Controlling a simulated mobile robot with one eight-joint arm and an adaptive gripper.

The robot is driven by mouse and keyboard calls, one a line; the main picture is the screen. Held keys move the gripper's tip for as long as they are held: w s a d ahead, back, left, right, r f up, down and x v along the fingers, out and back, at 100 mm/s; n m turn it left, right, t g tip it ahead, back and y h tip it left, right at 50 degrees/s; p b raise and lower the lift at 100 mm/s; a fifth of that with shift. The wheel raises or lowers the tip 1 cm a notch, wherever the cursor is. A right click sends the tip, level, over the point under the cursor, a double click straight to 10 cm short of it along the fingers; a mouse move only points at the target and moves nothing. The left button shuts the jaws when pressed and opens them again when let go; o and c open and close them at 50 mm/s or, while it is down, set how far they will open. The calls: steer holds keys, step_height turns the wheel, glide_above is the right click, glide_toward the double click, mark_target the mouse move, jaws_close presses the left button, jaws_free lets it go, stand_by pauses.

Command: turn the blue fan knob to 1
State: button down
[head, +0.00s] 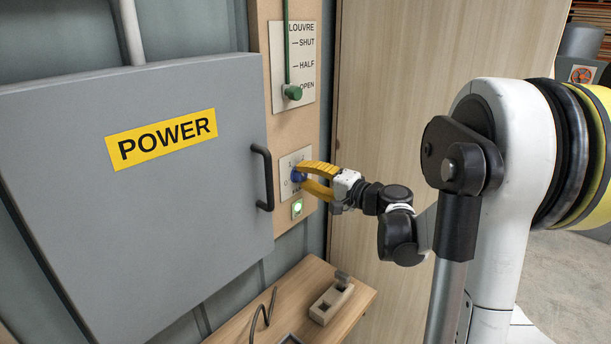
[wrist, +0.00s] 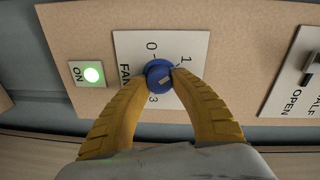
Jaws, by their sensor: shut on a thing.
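The blue fan knob (wrist: 158,73) sits on a white plate marked FAN, with 0, 1 and 3 readable in the wrist view. A pale pointer mark on the knob shows near its lower right; exactly which number it lines up with I cannot tell. My gripper (wrist: 160,80) has its two yellow fingers shut on the knob, one on each side. In the head view the knob (head: 298,175) is partly covered by my gripper (head: 304,178), which reaches in from the right. The 2 mark is hidden behind a finger.
A lit green ON button (wrist: 92,74) is left of the fan plate. The louvre lever (head: 292,93) hangs above it. A grey POWER cabinet door (head: 150,220) with a black handle (head: 263,178) stands left. A wooden bench (head: 355,300) is below.

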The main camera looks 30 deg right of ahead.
steer(key=shift+r, duration=0.1)
stand_by(0.3)
steer(key=c, duration=1)
jaws_free()
steer(key=shift+w, duration=0.1)
steer(key=v, duration=1.2)
